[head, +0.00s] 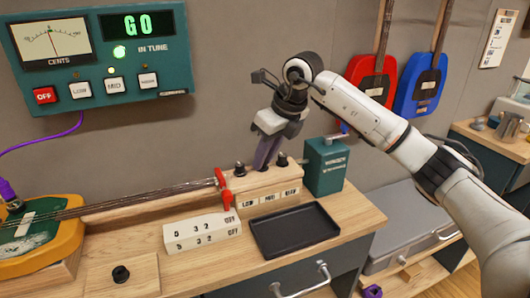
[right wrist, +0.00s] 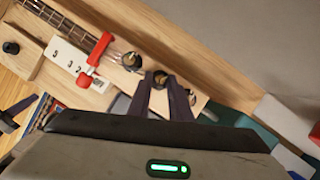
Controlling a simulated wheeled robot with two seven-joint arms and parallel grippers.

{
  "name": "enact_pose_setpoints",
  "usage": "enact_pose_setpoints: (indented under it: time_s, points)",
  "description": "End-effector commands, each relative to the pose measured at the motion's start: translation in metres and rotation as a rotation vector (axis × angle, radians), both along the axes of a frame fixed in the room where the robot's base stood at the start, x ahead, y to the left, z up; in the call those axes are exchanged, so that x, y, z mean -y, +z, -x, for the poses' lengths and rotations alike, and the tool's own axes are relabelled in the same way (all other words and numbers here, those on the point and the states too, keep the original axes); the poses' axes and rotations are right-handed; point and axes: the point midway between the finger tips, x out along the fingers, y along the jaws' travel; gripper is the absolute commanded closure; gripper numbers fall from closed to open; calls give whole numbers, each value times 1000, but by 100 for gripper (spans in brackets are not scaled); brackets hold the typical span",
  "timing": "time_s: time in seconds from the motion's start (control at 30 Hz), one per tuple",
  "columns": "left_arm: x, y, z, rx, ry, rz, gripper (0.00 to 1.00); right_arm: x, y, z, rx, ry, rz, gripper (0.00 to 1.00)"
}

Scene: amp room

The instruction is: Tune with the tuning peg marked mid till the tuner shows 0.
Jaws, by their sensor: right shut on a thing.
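The tuner (head: 100,55) hangs on the wall at the upper left in the head view. Its display (head: 137,25) reads GO in green, the lamp beside IN TUNE (head: 119,52) is lit green, and the meter needle (head: 51,38) stands near the middle. The peg block (head: 262,184) carries labels LOW, MID and HIGH. My right gripper (head: 264,163) points down and is shut on the middle peg (right wrist: 160,78), which its fingers hide in the head view. The low peg (head: 239,168) and the high peg (head: 282,159) stand on either side. My left gripper is out of view.
A red clamp (head: 222,190) sits over the strings left of the pegs. A green box (head: 325,165) stands close right of the peg block. Red and blue guitars (head: 420,85) hang behind my right arm.

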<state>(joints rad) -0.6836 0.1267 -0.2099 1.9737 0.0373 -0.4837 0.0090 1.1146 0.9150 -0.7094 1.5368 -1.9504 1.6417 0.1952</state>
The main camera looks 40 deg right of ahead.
Motion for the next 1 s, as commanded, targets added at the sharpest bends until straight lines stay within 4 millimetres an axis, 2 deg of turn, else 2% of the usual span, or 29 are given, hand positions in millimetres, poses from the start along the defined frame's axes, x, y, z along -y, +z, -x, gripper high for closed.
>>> enact_pose_setpoints:
  time_s: [0.4,0.93,0.97,1.0]
  points:
    - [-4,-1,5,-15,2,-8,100,-2,1,0,0,-188,-1,100]
    - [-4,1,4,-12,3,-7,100,-2,1,0,1,-211,-2,100]
    - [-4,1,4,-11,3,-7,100,-2,1,0,1,-211,-2,77]
    - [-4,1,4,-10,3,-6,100,-2,1,0,1,-210,-2,70]
